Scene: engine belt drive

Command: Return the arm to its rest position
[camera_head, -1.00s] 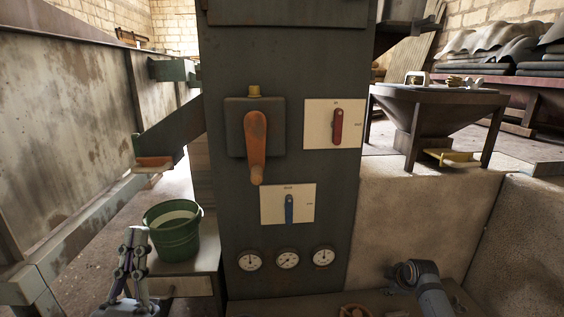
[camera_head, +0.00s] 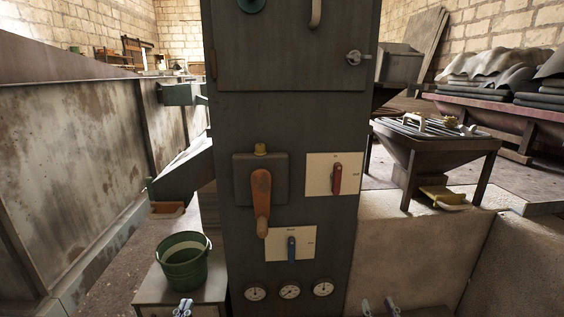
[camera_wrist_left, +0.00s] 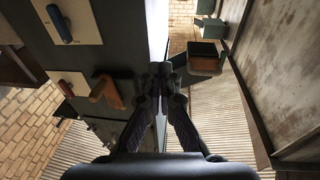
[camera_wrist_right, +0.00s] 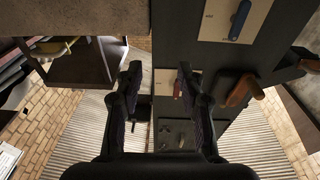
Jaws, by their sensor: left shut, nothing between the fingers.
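My left gripper (camera_head: 183,308) shows only its tips at the bottom edge of the head view, in front of the bench with the green bucket. In the left wrist view my left gripper (camera_wrist_left: 160,70) has its fingers together with nothing between them. My right gripper (camera_head: 380,307) also shows only its tips at the bottom edge, right of the cabinet. In the right wrist view my right gripper (camera_wrist_right: 158,72) has its fingers apart and empty. Both grippers are clear of the orange lever (camera_head: 261,200), the red switch (camera_head: 337,180) and the blue switch (camera_head: 291,248).
The dark cabinet (camera_head: 290,125) stands in the middle, with several round gauges (camera_head: 290,291) low on it. A green bucket (camera_head: 183,262) stands on a bench at left. A hopper table (camera_head: 435,150) stands at right. The orange lever hangs down.

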